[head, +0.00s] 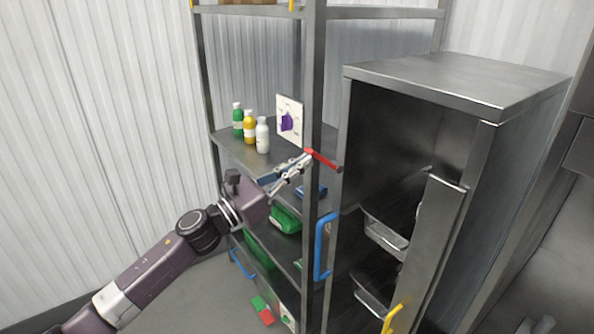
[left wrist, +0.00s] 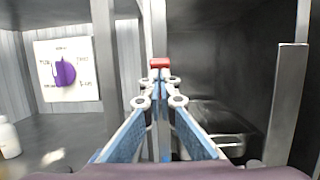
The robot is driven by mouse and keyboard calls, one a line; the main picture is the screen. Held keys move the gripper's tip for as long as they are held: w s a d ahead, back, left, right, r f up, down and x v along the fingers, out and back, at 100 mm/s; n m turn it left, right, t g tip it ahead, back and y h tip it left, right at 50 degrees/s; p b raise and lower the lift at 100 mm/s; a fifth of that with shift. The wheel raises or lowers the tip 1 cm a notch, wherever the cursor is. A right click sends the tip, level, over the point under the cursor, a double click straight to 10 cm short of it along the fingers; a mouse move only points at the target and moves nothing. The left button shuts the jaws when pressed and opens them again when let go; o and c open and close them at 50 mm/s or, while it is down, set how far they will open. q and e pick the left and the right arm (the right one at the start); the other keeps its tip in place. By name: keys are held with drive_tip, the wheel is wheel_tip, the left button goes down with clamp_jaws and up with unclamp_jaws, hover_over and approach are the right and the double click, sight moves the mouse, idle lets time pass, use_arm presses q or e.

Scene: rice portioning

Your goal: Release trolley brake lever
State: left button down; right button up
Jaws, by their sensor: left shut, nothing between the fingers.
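A red lever (head: 325,161) sticks out from the front post of a metal shelf rack (head: 313,90), sloping down to the right. I take it for the brake lever. Its red end also shows in the left wrist view (left wrist: 159,63), straight beyond my fingertips. My left gripper (head: 306,158) is shut and empty, with its tips at the lever's left end. In the left wrist view the shut fingertips (left wrist: 160,75) overlap the lower edge of the red part; whether they touch it, I cannot tell. My right gripper is in neither view.
On the rack stand green, yellow and white bottles (head: 262,135) and a panel with a purple knob (head: 289,108). A steel cabinet (head: 450,82) with metal trays (head: 384,236) stands close at right. A blue handle (head: 320,248) is below the lever.

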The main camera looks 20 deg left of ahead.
use_arm(q)
drive_tip(key=r, duration=0.1)
drive_tip(key=w+d+r, duration=0.1)
drive_tip(key=shift+r, duration=0.3)
drive_tip(key=shift+w+d+r, duration=0.35)
drive_tip(key=shift+w+r, duration=0.15)
drive_tip(key=shift+r, duration=0.05)
drive_tip(key=shift+w+d+r, duration=0.35)
drive_tip(key=shift+w+r, duration=0.15)
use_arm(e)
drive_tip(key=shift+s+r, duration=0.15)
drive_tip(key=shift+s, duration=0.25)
use_arm(q)
drive_tip(key=shift+r, duration=0.2)
